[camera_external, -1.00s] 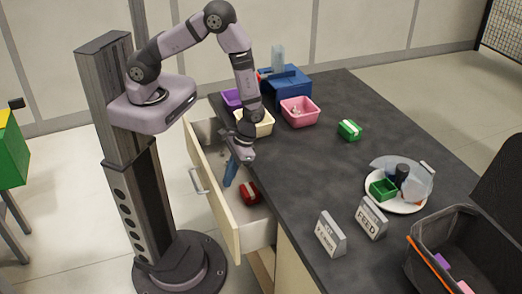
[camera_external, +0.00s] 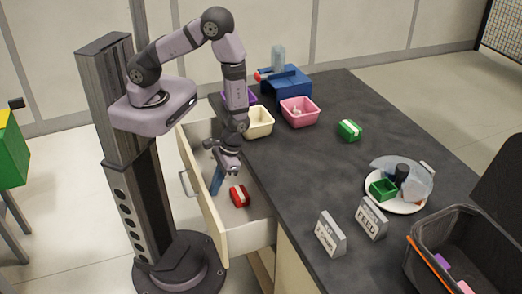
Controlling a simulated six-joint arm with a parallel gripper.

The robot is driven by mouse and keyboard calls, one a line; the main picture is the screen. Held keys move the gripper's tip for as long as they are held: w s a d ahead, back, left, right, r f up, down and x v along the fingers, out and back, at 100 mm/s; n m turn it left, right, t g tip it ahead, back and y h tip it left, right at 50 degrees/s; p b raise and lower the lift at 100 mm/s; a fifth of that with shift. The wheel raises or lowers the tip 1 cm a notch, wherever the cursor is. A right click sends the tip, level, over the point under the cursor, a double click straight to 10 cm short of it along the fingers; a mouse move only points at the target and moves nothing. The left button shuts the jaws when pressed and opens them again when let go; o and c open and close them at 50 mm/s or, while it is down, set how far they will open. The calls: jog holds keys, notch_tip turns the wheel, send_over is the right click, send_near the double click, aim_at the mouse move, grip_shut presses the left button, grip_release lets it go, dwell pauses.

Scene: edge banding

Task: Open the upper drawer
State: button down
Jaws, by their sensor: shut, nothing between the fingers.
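The upper drawer (camera_external: 205,205) is pulled out from the left side of the dark table, with its cream front panel and a metal handle (camera_external: 186,184) facing left. Inside it lie a red block with a pale band (camera_external: 239,195) and a blue item (camera_external: 217,180). My gripper (camera_external: 226,168) is shut and empty. It hangs low over the open drawer, inside the front panel, close to the blue item. I cannot tell whether it touches the panel or the blue item.
The dark table (camera_external: 310,180) carries a cream bin (camera_external: 257,122), a pink bin (camera_external: 299,111), a blue device (camera_external: 285,82), a green block (camera_external: 349,130), a plate (camera_external: 395,204) and two signs. A dark crate (camera_external: 455,250) stands at the lower right. The table's middle is clear.

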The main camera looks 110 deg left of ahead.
aim_at(202, 184)
jog(key=s+d+b, duration=0.2)
jog(key=s+d, duration=0.1)
jog(key=shift+s+d+f, duration=0.1)
jog(key=shift+s+f, duration=0.05)
jog(key=shift+s, duration=0.05)
jog(key=shift+s+d, duration=0.15)
jog(key=shift+s, duration=0.05)
jog(key=shift+r, duration=0.2)
jog(key=p+v, duration=0.7)
jog(key=p, duration=0.1)
jog(key=shift+r, duration=0.2)
jog(key=shift+p+v, duration=1.3)
jog(key=shift+p, duration=0.05)
